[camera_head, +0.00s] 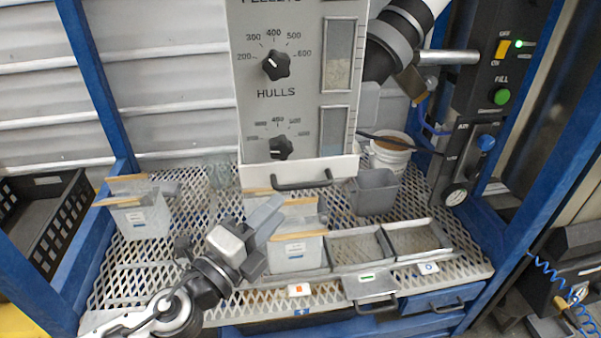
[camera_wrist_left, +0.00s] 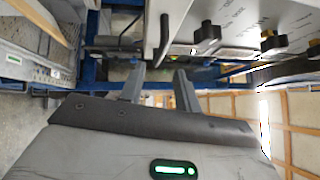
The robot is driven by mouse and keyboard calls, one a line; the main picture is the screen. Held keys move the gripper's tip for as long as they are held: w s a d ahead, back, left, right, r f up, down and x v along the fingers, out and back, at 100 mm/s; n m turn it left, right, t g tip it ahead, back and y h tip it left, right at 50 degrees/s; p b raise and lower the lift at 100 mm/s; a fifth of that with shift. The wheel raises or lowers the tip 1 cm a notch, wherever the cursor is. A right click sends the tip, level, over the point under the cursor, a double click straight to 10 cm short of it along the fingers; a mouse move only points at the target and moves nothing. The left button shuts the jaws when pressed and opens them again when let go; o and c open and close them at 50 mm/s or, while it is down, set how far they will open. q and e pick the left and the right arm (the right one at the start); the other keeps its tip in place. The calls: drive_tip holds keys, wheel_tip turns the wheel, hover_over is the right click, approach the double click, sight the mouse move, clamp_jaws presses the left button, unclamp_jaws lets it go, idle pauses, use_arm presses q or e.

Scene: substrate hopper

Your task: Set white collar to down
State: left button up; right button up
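The white collar (camera_head: 345,170) is a pale band around the foot of the grey hopper panel, with a dark bar handle (camera_head: 302,180) on its front. In the left wrist view the dark handle (camera_wrist_left: 164,40) shows beyond the fingertips, against a pale face. My left gripper (camera_head: 270,210) is below and left of the handle, apart from it. Its two fingers stand apart and empty in the left wrist view (camera_wrist_left: 158,78). My right arm comes down at the upper right beside the panel; its fingers are hidden or cannot be made out.
The hopper front (camera_head: 295,110) carries black dials and two windows. Below are a perforated bench (camera_head: 120,280), clear bins (camera_head: 142,215), a grey tub (camera_head: 376,192) and shallow trays (camera_head: 418,238). A white bucket (camera_head: 390,152) stands behind. Blue posts flank the bench.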

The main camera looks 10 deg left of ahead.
sight(297, 189)
use_arm(q)
drive_tip(key=p+x, duration=0.2)
drive_tip(key=x, duration=0.6)
drive_tip(key=shift+w, duration=0.15)
